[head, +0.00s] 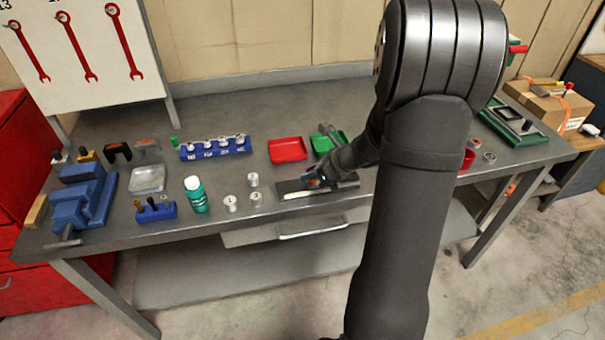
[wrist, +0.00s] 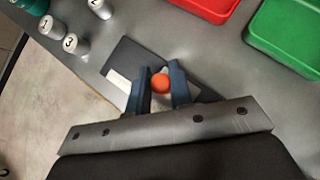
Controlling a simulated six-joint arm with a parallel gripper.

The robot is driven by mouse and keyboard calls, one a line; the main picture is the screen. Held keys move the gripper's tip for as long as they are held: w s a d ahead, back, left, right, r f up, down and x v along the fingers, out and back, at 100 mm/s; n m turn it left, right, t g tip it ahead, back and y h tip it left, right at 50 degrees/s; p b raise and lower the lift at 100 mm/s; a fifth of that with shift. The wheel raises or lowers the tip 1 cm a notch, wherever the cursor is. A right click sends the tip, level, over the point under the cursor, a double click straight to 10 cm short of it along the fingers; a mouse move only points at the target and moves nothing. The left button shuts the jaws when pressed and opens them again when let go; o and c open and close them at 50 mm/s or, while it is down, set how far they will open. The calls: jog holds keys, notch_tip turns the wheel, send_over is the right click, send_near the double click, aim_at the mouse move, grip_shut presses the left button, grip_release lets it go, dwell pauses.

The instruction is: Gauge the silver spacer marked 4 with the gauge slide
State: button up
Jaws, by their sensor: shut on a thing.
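The gauge slide is a dark flat plate with a pale strip (head: 292,187) near the front edge of the bench; it also shows in the wrist view (wrist: 122,58). My gripper (wrist: 160,76) is over the plate, its blue fingers closed on an orange round knob (wrist: 159,84). In the head view my gripper (head: 316,181) partly hides the plate. Silver spacers (head: 230,203) stand left of the slide. In the wrist view one is marked 1 (wrist: 47,26) and another 3 (wrist: 72,43); a third (wrist: 97,8) is partly cut off. I cannot make out a spacer marked 4.
A blue rack (head: 215,154) with several silver pieces stands at the back. A red tray (head: 288,150) and a green tray (head: 322,145) lie behind the slide. A green bottle (head: 196,196) and a blue holder (head: 155,212) stand left of the spacers.

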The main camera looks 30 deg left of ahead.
jog(key=shift+w+d, duration=0.15)
jog(key=shift+w, duration=0.05)
jog(key=o, duration=0.7)
jog(key=v, duration=1.7)
jog(key=shift+d+r, duration=0.15)
jog(key=shift+r, duration=0.05)
